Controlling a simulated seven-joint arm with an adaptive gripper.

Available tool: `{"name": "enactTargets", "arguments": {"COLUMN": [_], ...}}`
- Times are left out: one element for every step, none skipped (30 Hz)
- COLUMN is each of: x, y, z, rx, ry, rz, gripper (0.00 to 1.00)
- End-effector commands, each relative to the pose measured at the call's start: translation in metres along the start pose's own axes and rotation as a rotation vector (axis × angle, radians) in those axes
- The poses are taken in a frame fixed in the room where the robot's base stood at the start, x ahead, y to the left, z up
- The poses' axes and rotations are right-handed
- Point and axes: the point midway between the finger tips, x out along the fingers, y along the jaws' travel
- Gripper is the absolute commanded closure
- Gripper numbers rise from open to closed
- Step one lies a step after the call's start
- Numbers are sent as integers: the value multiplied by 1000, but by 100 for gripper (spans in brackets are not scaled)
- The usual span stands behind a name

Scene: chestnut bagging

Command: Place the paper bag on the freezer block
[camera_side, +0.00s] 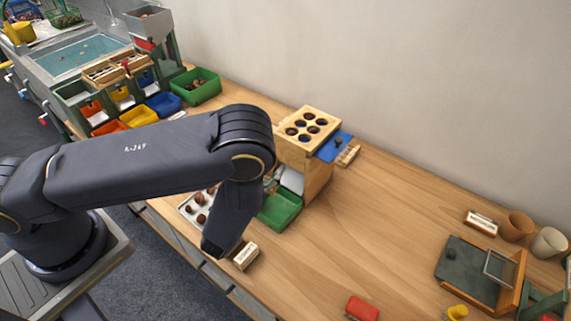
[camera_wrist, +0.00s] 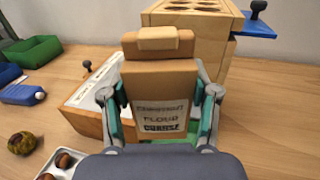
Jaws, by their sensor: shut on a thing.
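In the wrist view, my gripper (camera_wrist: 160,112) is shut on a brown paper bag (camera_wrist: 158,80) with a folded top and dark printing, one teal-padded finger at each side. The bag is upright. In the side view my arm hides the gripper and the bag. A flat blue block with a white cap, which looks like the freezer block (camera_wrist: 20,94), lies on the table at the left of the wrist view, apart from the bag. I cannot make it out surely in the side view.
A wooden stand with round holes (camera_side: 309,125) and a blue plate (camera_side: 334,148) stand behind the bag. A green tray (camera_side: 280,212), a chestnut tray (camera_wrist: 42,168), a green bin (camera_side: 207,94) and a white-topped wooden box (camera_wrist: 84,125) are nearby. The table's middle right is clear.

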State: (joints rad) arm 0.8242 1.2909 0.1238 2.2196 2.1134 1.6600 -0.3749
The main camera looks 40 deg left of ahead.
Motion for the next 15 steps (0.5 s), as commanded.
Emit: {"name": "enactTargets", "arguments": {"x": [18,26,37,44,50,56,61,64,68,70,70,71,70,69,66], "y": [29,45,67,84,101,124,142,159,183,201,219,242,258,274,294], "z": [3,5,7,9,11,13,15,17,20,23,25,28,31,33,36], "rx": [-1,-1,-2,-2,-1,-1,-1,-1,-2,-1,-1,-2,-2,-2,-2], "ry": [-4,-3,-4,-3,-4,-3,-4,-4,-4,-4,-3,-4,-4,-3,-3], "rz": [83,128,186,230,273,331,373,416,472,514,555,607,645,681,725], "gripper": [81,81,81,81,81,81,81,81,81,81,81,81,81,81,81]}}
